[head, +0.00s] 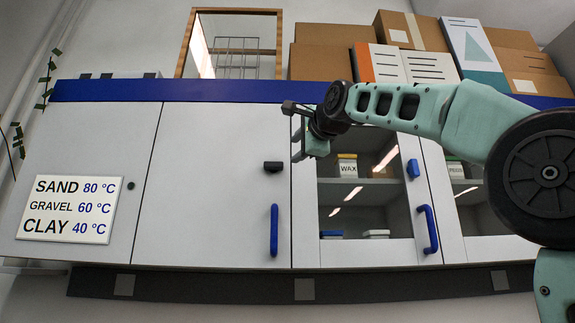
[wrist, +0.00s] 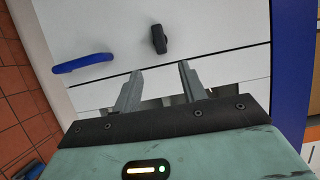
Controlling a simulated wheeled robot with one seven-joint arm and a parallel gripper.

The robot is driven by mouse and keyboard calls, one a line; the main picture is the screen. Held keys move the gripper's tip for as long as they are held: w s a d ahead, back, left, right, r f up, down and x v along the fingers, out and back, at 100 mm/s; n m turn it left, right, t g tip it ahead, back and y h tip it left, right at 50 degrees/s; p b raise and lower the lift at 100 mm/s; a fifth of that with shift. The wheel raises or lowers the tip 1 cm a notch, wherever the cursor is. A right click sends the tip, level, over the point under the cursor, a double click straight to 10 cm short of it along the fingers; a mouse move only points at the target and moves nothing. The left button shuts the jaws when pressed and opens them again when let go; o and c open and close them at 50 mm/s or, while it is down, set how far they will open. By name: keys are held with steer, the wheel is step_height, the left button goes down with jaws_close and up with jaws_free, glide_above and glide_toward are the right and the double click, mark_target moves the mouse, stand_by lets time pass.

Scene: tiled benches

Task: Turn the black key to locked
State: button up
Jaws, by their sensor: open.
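The black key (head: 273,167) sits on the white cabinet door, above that door's blue handle (head: 274,230). In the head view its bar lies roughly level. The wrist view also shows the black key (wrist: 159,39), beyond and between the fingertips and apart from them. My gripper (head: 298,157) is raised in front of the cabinet, to the right of the key, near the edge of the glass door. In the wrist view my gripper (wrist: 158,72) is open, with nothing between its two grey fingers.
A blue key (head: 413,168) and a blue handle (head: 428,229) are on the glass door to the right. A sign (head: 66,209) with temperatures is on the left door. Boxes (head: 325,60) stand on top of the cabinet. The space before the white door is clear.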

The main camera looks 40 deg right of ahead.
steer(key=shift+b+v, duration=0.45)
steer(key=shift+v, duration=1.9)
